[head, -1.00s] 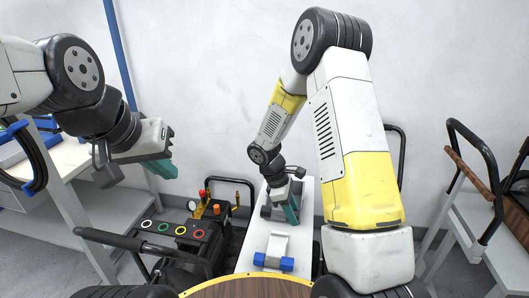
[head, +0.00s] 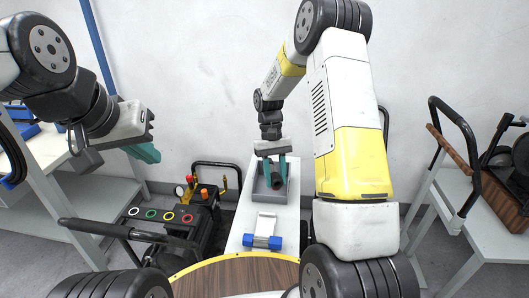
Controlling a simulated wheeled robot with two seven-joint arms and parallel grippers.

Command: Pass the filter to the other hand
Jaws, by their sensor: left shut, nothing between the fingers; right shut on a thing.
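My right gripper (head: 275,172) reaches down over the narrow white bench, its teal fingers shut on a dark, round-ended cylinder, seemingly the filter (head: 278,184). The filter lies between the fingers at a grey open-topped holder (head: 266,197) on the bench. Whether it touches the holder I cannot tell. My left gripper (head: 148,153) is at the upper left, well away from the filter. Its teal fingers are shut and empty, in the air in front of the wall.
A white fixture with blue blocks (head: 266,226) stands on the white bench (head: 246,213) nearer me. A black trolley with coloured rings (head: 168,215) is left of the bench. Shelved tables stand at far left (head: 65,155) and right (head: 487,222). A round wooden top (head: 235,277) is in front.

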